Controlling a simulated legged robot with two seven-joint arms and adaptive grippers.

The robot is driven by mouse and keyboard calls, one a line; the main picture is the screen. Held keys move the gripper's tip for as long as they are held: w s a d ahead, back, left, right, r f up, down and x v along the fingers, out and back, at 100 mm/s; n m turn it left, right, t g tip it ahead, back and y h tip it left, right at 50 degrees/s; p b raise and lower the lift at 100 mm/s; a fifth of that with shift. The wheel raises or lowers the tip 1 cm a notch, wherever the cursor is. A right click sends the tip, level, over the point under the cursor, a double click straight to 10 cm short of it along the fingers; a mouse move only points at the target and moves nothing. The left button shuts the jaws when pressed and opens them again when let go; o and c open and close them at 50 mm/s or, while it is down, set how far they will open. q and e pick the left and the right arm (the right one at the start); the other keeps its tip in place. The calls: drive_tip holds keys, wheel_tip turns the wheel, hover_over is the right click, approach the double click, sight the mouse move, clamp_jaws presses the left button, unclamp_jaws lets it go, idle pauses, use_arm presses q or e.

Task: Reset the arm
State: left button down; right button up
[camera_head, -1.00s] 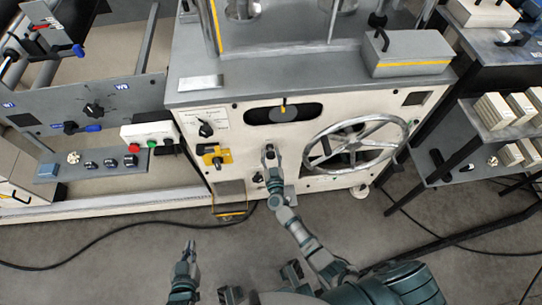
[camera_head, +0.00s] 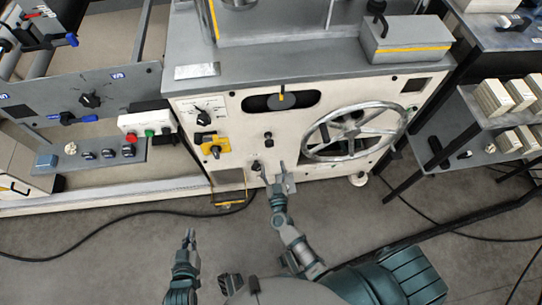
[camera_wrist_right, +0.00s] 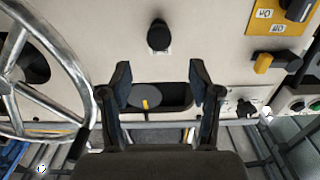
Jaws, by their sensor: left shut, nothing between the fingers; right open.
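My right gripper (camera_head: 273,170) is open and empty, low in front of the machine's cream panel (camera_head: 235,130). In the right wrist view its fingers (camera_wrist_right: 160,85) are spread with nothing between them, facing the panel. A black knob (camera_wrist_right: 158,36) shows beyond the fingers in that view, apart from them. My left gripper (camera_head: 188,240) is shut and empty over the floor at lower left, clear of the machine.
A metal handwheel (camera_head: 352,132) is on the panel right of my right gripper. A yellow switch (camera_head: 215,144) and a red-and-green button box (camera_head: 147,124) are to the left. Shelves with boxes (camera_head: 490,100) stand at right. A cable (camera_head: 110,228) crosses the floor.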

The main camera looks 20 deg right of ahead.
drive_tip(key=shift+s+a, duration=0.1)
drive_tip(key=shift+s, duration=0.3)
